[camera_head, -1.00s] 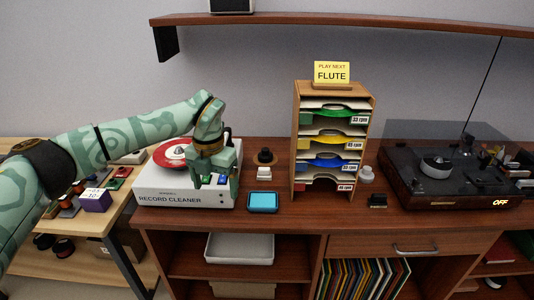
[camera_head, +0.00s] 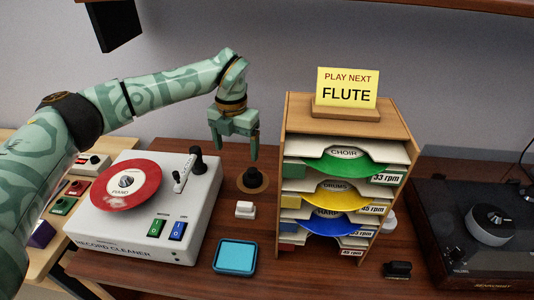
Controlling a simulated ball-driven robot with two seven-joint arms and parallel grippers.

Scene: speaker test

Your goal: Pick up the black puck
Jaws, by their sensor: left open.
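The black puck (camera_head: 252,178) sits on a round brown base on the wooden counter, between the record cleaner and the record rack. My left gripper (camera_head: 235,150) is open and empty. Its fingers point down, above and slightly left of the puck in the picture, apart from it. My right gripper does not show.
The white record cleaner (camera_head: 120,236) with a red record (camera_head: 118,190) stands left. A wooden rack (camera_head: 297,112) of records under a yellow FLUTE sign (camera_head: 346,88) stands close right. A small white block (camera_head: 245,209) and a blue-topped tray (camera_head: 235,256) lie in front; a turntable (camera_head: 480,262) is far right.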

